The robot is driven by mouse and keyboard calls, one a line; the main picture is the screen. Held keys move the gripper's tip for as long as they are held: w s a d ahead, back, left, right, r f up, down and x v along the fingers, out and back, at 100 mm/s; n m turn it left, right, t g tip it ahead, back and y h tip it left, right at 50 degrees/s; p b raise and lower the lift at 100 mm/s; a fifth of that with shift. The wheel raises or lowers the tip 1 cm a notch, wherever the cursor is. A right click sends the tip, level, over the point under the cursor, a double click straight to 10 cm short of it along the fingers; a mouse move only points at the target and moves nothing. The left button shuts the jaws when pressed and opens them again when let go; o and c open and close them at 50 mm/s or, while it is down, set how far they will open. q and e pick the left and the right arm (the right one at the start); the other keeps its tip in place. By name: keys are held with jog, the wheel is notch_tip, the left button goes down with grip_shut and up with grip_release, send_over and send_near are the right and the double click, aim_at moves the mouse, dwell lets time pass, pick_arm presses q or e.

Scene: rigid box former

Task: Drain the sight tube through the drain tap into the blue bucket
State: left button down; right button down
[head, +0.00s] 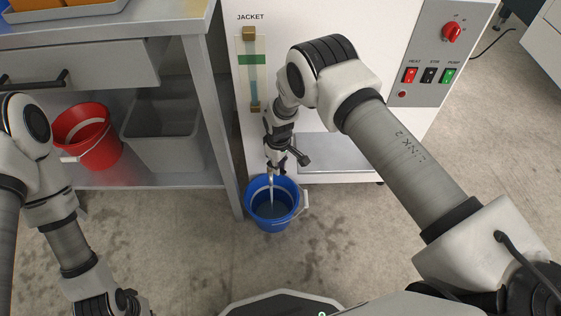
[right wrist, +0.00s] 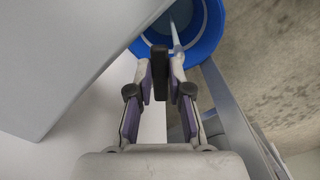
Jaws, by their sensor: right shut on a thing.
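The sight tube (head: 253,92) stands upright on the white cabinet front under the word JACKET. Pale blue shows in its lower part, below a green band (head: 252,60). My right gripper (head: 274,168) is low at the cabinet front, shut on the dark handle of the drain tap (right wrist: 187,85). The tap is mostly hidden by the gripper in the head view. The blue bucket (head: 291,208) stands on the floor below, and a pale stream (right wrist: 174,35) runs down into it. My left gripper (head: 112,304) is at the bottom left edge, away from the tap; its fingers are not clear.
A red bucket (head: 98,150) and a grey bin (head: 165,150) stand on the bench's lower shelf. The bench leg (head: 222,130) is close left of the blue bucket. A switch panel (head: 432,75) is at upper right. The floor in front has wet-looking spots and free room.

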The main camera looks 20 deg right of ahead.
jog(key=a+m, duration=0.1)
jog(key=m, duration=0.2)
jog(key=a+m+b, duration=0.1)
jog(key=m, duration=0.2)
jog(key=a+m, duration=0.1)
jog(key=m, duration=0.3)
jog(key=shift+s, duration=0.25)
dwell(0.4)
jog(key=c, duration=1.1)
grip_release()
notch_tip(320, 180, up, 12)
